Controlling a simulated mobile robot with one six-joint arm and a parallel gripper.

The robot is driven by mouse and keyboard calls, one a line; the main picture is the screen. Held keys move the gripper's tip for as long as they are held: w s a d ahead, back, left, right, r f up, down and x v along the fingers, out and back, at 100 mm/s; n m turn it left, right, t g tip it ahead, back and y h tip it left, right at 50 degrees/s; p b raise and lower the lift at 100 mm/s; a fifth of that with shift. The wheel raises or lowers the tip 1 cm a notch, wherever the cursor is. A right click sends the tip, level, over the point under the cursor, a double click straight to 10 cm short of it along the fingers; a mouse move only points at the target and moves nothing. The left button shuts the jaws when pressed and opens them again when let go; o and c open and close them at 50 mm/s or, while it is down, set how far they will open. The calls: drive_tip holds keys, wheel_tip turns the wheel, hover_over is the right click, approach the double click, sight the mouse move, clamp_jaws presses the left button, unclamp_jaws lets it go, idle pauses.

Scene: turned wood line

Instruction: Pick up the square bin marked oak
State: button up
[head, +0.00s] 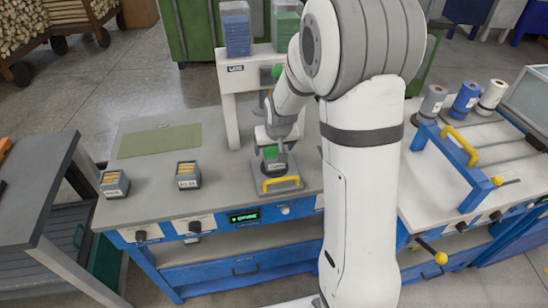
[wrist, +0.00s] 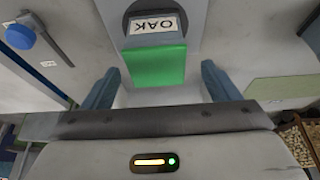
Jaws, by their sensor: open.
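The bin marked oak (wrist: 153,27) is in the wrist view, its white label reading OAK upside down. A bright green block (wrist: 158,66) shows at its near side. My gripper (wrist: 160,72) is open, with one finger on each side of the green part and gaps between. In the head view my gripper (head: 276,135) is just above and behind the bin. The bin's far side is hidden.
Two small grey bins with yellowish contents, a left one (head: 114,184) and a nearer one (head: 187,175), stand left on the bench (head: 220,190). A green mat (head: 160,141) lies behind them. Rolls (head: 466,97) stand at right.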

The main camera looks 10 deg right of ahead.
sight(275, 152)
drive_tip(key=shift+s+d+p+x, duration=0.15)
drive_tip(key=shift+p+x, duration=0.2)
drive_tip(key=shift+x, duration=0.85)
drive_tip(key=shift+s+d+p+x, duration=0.15)
drive_tip(key=shift+p+x, duration=0.15)
drive_tip(key=shift+x, duration=0.9)
drive_tip(key=shift+a+f, duration=0.1)
drive_tip(key=shift+f, duration=0.05)
drive_tip(key=shift+c, duration=0.5)
drive_tip(key=c, duration=1)
drive_tip(key=shift+c, duration=0.6)
